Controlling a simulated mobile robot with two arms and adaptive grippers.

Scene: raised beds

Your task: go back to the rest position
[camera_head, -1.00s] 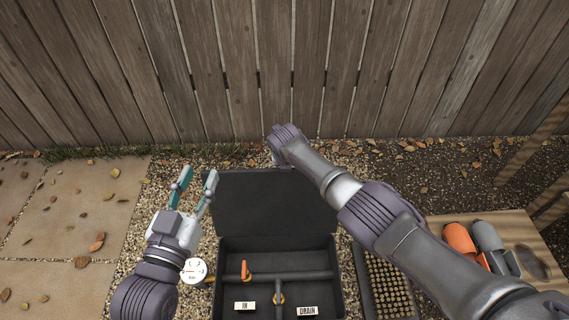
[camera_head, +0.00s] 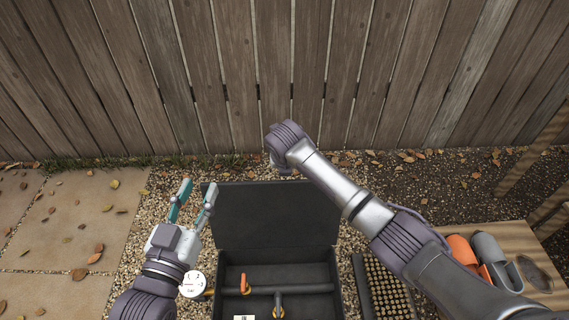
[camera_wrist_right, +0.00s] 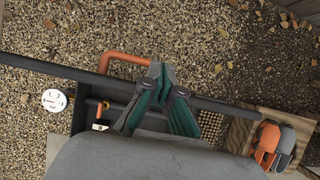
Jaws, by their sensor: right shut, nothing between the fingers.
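My left gripper (camera_head: 197,192) is in the head view, left of the black valve box (camera_head: 329,205). Its two teal-lined fingers are apart with nothing between them. My right arm reaches in from the right above the box, and its hand hides its own fingers in the head view. In the right wrist view my right gripper (camera_wrist_right: 163,92) shows teal fingers, shut and empty, above the box. The box's lid stands open. Inside are dark pipes and an orange valve handle (camera_head: 244,284).
A round white gauge (camera_head: 193,284) is beside the box. A tray of small brass-coloured pieces (camera_head: 384,290) lies to its right. Orange (camera_head: 461,252) and grey (camera_head: 489,247) objects rest on a wooden board (camera_head: 510,232). A wooden fence (camera_head: 300,70) stands behind.

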